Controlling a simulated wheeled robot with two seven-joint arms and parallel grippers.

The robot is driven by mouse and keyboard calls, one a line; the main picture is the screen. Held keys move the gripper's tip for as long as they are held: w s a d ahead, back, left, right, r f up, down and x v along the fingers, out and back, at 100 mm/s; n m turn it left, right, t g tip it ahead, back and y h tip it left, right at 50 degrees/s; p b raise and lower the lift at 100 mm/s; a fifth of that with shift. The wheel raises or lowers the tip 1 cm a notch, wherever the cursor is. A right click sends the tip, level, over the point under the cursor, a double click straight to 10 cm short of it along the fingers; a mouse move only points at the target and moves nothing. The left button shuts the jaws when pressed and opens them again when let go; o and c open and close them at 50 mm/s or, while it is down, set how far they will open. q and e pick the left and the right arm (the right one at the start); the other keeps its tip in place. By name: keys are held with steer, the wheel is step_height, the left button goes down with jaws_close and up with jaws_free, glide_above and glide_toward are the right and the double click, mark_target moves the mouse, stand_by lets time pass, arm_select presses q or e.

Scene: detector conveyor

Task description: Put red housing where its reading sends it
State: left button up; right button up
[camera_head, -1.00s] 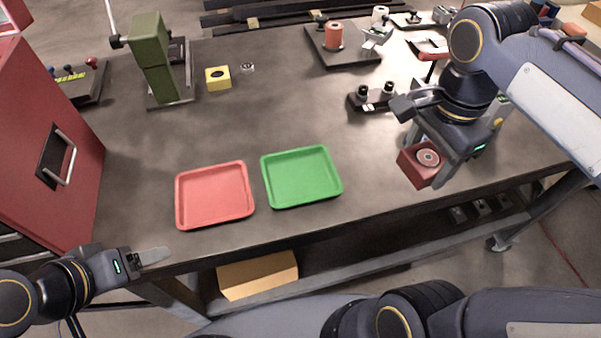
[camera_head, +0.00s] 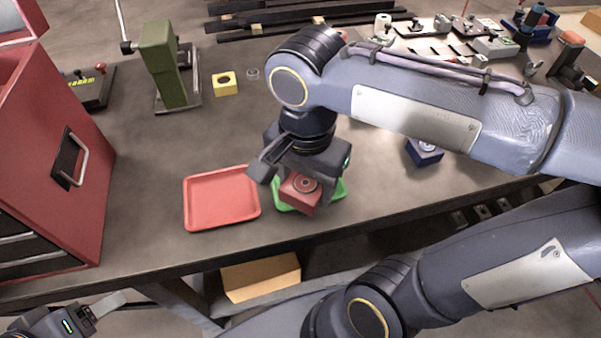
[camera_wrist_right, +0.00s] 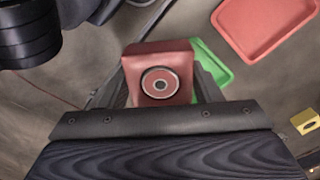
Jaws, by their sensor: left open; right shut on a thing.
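The red housing (camera_head: 301,191) is a red block with a round grey disc on its face. My right gripper (camera_head: 298,180) is shut on it and holds it over the green tray (camera_head: 337,190), covering most of that tray. The right wrist view shows the housing (camera_wrist_right: 158,78) between my two fingers, with part of the green tray (camera_wrist_right: 212,62) behind it. The red tray (camera_head: 222,198) lies empty just left of the green one. My left gripper (camera_head: 98,305) is open and empty at the bottom left, off the table's front edge.
A blue housing (camera_head: 425,152) with a round disc stands on the table to the right, partly behind my right arm. A yellow block (camera_head: 224,84) and a green press (camera_head: 163,60) stand at the back left. A red cabinet (camera_head: 55,150) borders the left side.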

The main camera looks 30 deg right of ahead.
steer(key=w+d+f, duration=0.1)
steer(key=w+f, duration=0.1)
steer(key=w+d+f, duration=0.2)
steer(key=w, duration=0.1)
steer(key=w+d+f, duration=0.1)
steer(key=w+f, duration=0.2)
steer(key=shift+w+d+f, duration=0.1)
steer(key=shift+w+d, duration=0.1)
steer(key=shift+d, duration=0.2)
steer(key=shift+w+f, duration=0.15)
steer(key=shift+f, duration=0.05)
steer(key=shift+w+d+f, duration=0.1)
steer(key=shift+w+f, duration=0.05)
steer(key=shift+f, duration=0.8)
steer(key=shift+w+d+f, duration=0.1)
steer(key=shift+f, duration=0.8)
steer(key=shift+f, duration=0.2)
steer(key=o, duration=1.2)
steer(key=shift+o, duration=0.2)
steer(key=shift+r, duration=0.1)
